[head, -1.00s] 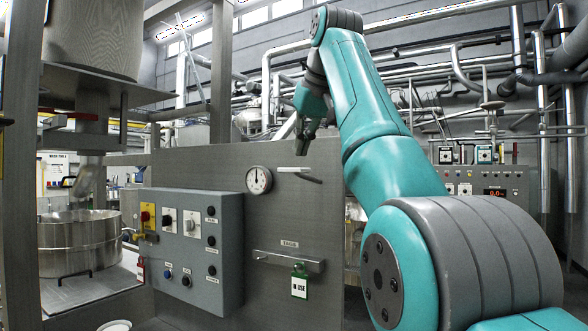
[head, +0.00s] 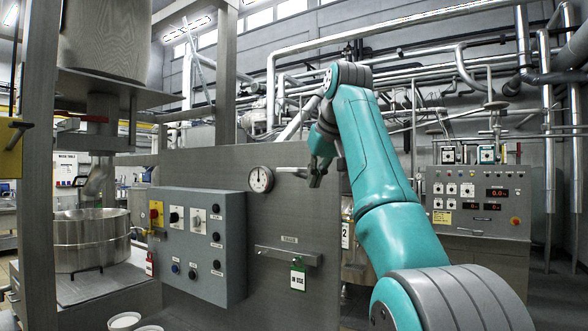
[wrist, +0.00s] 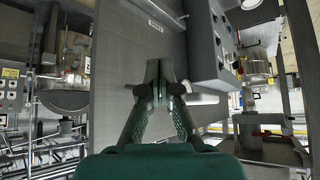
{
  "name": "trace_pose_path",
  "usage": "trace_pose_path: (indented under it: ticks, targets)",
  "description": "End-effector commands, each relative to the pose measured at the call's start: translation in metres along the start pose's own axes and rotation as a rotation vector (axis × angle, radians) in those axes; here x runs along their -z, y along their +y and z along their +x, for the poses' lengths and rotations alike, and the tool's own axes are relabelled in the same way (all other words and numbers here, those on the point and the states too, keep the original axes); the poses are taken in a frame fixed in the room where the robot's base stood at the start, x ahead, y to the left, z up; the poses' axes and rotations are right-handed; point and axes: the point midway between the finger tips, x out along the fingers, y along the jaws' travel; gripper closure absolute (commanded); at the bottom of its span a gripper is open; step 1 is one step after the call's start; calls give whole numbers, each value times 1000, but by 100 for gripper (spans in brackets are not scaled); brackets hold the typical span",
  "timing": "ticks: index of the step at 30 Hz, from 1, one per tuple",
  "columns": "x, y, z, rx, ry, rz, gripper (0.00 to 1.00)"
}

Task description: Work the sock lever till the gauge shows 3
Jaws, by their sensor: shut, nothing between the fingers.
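A pale, roughly horizontal lever (head: 290,170) sticks out on the grey steel panel, just right of a round white gauge (head: 260,179). I take it for the sock lever; no name on it is readable. The gauge needle points about straight up; its numbers are too small to read. My gripper (head: 316,180) is at the lever's right end, fingers pointing down, shut and empty. Whether it touches the lever cannot be told. In the wrist view the closed fingertips (wrist: 160,66) show against the panel, with a pale bar (wrist: 203,99) partly behind the right finger.
A grey control box (head: 205,240) with knobs and buttons juts out left of the lever. Below is a rail (head: 275,255) with a green "IN USE" tag (head: 298,275). A steel vessel (head: 85,241) stands at left. A second control panel (head: 475,200) is at right.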

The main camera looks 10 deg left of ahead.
Motion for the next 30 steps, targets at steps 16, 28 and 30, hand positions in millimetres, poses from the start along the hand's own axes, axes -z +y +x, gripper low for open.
trace_pose_path:
  ticks: [16,28,30]
  targets:
    - [-27,26,91,-21,28,32,100]
    - [-54,43,153,-37,50,54,100]
    - [-59,45,163,-40,55,58,100]
